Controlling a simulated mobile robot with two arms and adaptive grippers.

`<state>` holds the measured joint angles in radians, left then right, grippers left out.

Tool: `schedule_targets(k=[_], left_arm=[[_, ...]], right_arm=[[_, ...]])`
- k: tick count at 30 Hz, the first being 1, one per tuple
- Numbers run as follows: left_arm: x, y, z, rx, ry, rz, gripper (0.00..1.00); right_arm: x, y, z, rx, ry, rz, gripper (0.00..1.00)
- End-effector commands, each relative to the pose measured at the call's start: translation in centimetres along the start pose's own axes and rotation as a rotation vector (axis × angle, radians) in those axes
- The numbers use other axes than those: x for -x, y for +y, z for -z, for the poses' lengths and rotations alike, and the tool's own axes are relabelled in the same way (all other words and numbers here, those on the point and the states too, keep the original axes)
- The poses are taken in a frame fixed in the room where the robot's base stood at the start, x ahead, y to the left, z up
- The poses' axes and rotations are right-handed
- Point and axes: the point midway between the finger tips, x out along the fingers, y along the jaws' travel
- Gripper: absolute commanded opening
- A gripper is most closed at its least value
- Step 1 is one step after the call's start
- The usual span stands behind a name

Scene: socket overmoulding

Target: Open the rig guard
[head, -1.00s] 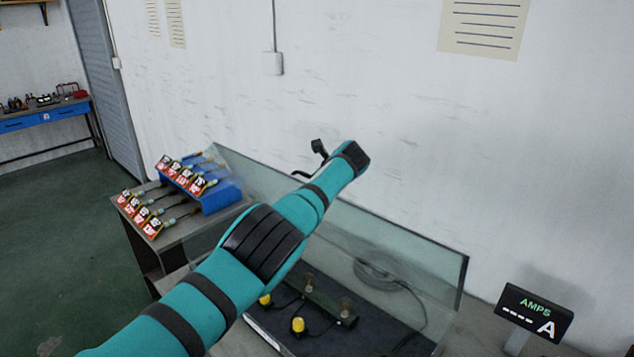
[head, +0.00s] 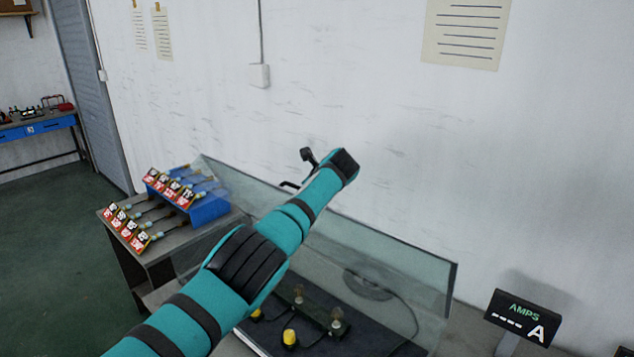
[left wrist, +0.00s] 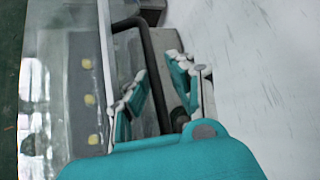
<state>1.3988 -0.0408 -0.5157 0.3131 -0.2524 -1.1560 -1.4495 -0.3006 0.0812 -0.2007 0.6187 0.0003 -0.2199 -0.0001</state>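The rig guard is a clear panel (head: 400,262) with a dark edge, standing tilted along the wall side of the rig base in the head view. In the left wrist view a black bar handle (left wrist: 154,70) runs along the clear panel. My left gripper (left wrist: 157,66) has its fingers apart, one on each side of the bar; a gap shows beside the right finger. I cannot tell if the left finger touches it. In the head view my left arm crosses the guard and hides part of it; the fingers are mostly hidden there. My right gripper is out of view.
The rig base carries yellow knobs (head: 289,338) and clamp posts (head: 337,322). An amps display (head: 523,315) stands at the right. At the left, a bench holds a blue rack (head: 208,208) with several red-tagged cables. The wall (head: 380,130) is close behind.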

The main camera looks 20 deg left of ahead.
Motion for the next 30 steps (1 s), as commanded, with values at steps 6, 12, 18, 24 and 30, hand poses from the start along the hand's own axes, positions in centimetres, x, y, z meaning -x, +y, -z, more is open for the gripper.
schedule_targets(k=[6,12,18,24,30], left_arm=[[1.7,0.2,-0.1,0.002,0.001,0.004,0.21],[5.3,0.1,-0.1,0.002,0.0,0.008,0.21],[9.2,0.1,-0.2,0.003,-0.002,0.007,0.21],[11.2,0.2,-0.3,0.003,-0.003,0.005,0.21],[11.6,0.2,-0.3,0.003,-0.003,0.004,0.21]], right_arm=[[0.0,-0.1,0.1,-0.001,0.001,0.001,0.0],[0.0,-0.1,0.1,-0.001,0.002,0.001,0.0],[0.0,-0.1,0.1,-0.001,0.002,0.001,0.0],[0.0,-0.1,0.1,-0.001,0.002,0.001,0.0],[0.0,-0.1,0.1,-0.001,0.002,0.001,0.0]])
